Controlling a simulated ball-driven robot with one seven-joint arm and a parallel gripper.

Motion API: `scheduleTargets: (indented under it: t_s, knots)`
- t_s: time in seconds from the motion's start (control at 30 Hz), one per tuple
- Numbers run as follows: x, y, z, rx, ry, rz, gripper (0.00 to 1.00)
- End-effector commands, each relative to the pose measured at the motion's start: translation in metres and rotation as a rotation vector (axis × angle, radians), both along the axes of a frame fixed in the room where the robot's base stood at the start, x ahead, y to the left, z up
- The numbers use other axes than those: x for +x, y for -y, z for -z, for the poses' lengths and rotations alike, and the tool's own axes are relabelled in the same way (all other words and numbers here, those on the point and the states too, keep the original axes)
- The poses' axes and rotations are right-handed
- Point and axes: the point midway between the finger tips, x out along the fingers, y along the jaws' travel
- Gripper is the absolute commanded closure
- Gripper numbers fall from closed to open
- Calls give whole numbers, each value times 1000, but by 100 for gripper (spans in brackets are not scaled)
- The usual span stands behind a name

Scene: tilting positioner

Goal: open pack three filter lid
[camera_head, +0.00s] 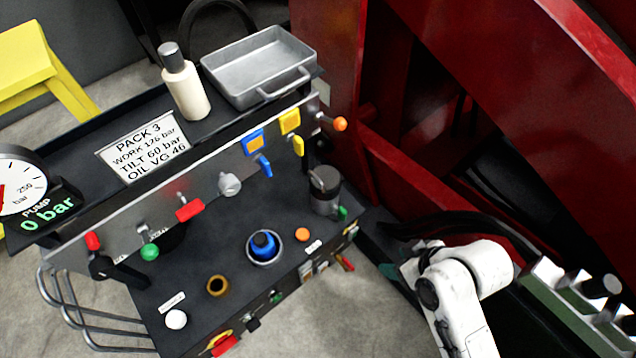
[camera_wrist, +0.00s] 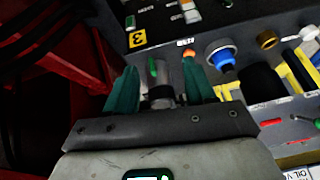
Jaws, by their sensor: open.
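The likely filter is a dark grey canister (camera_head: 324,196) with a grey lid (camera_head: 324,177), standing at the right end of the pack's black deck. The lid looks closed on it. In the wrist view, a grey cylinder (camera_wrist: 161,96), apparently this canister, shows between my teal fingers, partly hidden by the gripper body. My gripper (camera_wrist: 160,66) is open, with a finger on each side of that cylinder; contact cannot be told. In the head view my gripper (camera_head: 397,271) is mostly hidden behind my white wrist, low and right of the canister.
Close to the canister are a green part (camera_head: 342,212), an orange cap (camera_head: 302,234) and a blue cap (camera_head: 263,244) in a metal ring. Coloured valve handles line the panel. A bottle (camera_head: 186,85) and grey tray (camera_head: 258,65) stand on the shelf. Red framework (camera_head: 335,100) rises at right.

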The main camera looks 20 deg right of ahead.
Motion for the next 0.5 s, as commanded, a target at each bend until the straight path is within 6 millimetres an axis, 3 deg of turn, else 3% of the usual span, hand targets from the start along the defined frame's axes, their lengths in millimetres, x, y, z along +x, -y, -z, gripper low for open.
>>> scheduleTargets:
  t_s: [0.03,0.13,0.3,0.5]
  knots:
    - [21,-13,28,35,96,-75,51]
    - [61,-38,42,101,313,-189,60]
    - [117,-65,50,177,680,-268,62]
    - [160,-68,48,190,1000,-206,62]
